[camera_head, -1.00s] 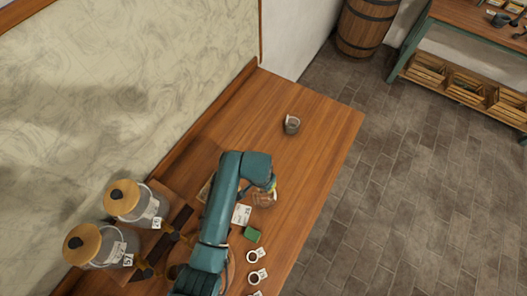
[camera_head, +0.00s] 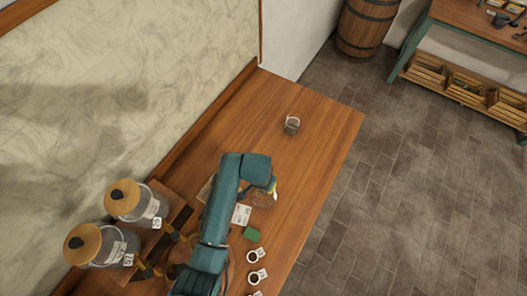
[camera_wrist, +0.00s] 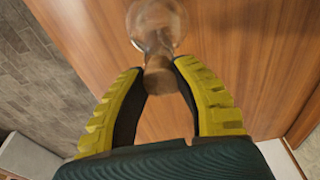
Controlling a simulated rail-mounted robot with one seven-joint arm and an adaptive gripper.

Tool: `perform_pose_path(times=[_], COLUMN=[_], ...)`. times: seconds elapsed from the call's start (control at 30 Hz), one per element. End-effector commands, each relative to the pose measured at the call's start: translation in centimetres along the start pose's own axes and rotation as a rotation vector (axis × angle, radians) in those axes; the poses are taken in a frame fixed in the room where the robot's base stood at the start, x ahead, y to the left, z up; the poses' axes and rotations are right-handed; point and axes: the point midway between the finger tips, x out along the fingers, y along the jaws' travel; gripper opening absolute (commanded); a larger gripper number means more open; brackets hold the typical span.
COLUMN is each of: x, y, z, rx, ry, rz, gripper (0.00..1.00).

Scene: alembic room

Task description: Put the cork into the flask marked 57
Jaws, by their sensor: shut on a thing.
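My gripper (camera_wrist: 160,74) shows in the wrist view with its yellow-backed fingers closed on a small brown cork (camera_wrist: 158,78). A clear round glass flask (camera_wrist: 155,22) lies just beyond the cork, in line with it. The cork's far end overlaps the flask's neck in this view; I cannot tell whether it is inside the neck. The cork is hidden there, and no number on the flask is readable.
Two lidded glass jars (camera_head: 138,204) (camera_head: 101,246) with number tags stand at the left.

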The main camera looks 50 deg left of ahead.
Motion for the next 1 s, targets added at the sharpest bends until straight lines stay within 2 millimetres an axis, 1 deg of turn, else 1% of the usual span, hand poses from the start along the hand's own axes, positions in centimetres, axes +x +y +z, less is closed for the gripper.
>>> perform_pose_path(times=[1.0], x=[1.1], y=[0.0], z=[0.1], rx=[0.0], ry=[0.0], rz=[0.0], gripper=[0.0])
